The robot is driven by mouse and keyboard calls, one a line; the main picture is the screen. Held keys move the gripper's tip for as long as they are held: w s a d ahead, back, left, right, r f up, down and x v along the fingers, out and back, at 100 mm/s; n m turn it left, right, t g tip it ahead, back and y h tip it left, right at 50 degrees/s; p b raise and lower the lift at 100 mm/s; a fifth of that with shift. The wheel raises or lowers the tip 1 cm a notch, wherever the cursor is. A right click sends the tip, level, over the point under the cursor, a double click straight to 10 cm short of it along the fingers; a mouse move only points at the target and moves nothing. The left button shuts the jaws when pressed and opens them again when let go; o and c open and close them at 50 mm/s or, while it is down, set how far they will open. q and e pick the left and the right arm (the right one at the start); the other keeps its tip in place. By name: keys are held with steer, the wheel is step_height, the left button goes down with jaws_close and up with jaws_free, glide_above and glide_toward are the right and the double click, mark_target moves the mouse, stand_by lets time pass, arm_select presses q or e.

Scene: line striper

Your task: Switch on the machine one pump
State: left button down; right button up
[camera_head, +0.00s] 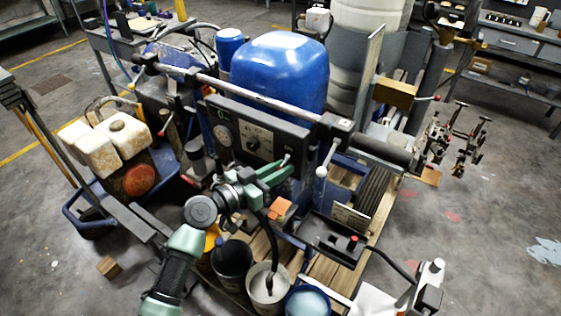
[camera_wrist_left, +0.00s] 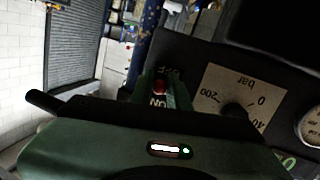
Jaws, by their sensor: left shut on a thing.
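The machine (camera_head: 280,75) has a blue tank and a black front panel (camera_head: 245,140) with a gauge and a pressure dial. My left gripper (camera_head: 283,172) is at the lower right of this panel, its green fingers reaching towards it. In the left wrist view, a small red-tipped switch (camera_wrist_left: 159,87) sits between the fingers (camera_wrist_left: 160,92), with ON lettering beside it. The gripper is shut on this switch. The pressure dial (camera_wrist_left: 238,105) is just to the right, marked in bar. The switch is hidden by the fingers in the head view.
Buckets (camera_head: 268,286) stand on the wooden pallet below my left arm. A horizontal bar (camera_head: 255,97) runs across above the panel. A lever with a white knob (camera_head: 321,172) stands to the right of the gripper. Open floor lies at far right.

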mark_target(280, 167)
arm_select(q)
step_height(280, 167, up, 2)
steer(key=g+y+p, duration=0.1)
steer(key=p, duration=0.2)
steer(key=g+y+p, duration=0.1)
steer(key=p, duration=0.2)
steer(key=g+y+p, duration=0.1)
steer(key=p, duration=0.2)
steer(key=shift+r+n, duration=0.25)
steer(key=shift+n, duration=0.15)
steer(key=shift+g+y+p, duration=0.5)
steer(key=shift+g+p, duration=0.05)
steer(key=shift+g, duration=0.05)
steer(key=shift+r+n+g+y, duration=0.35)
steer(key=shift+g+y, duration=0.35)
steer(key=shift+g, duration=0.3)
steer(key=shift+w, duration=0.1)
steer(key=c, duration=1.4)
jaws_free()
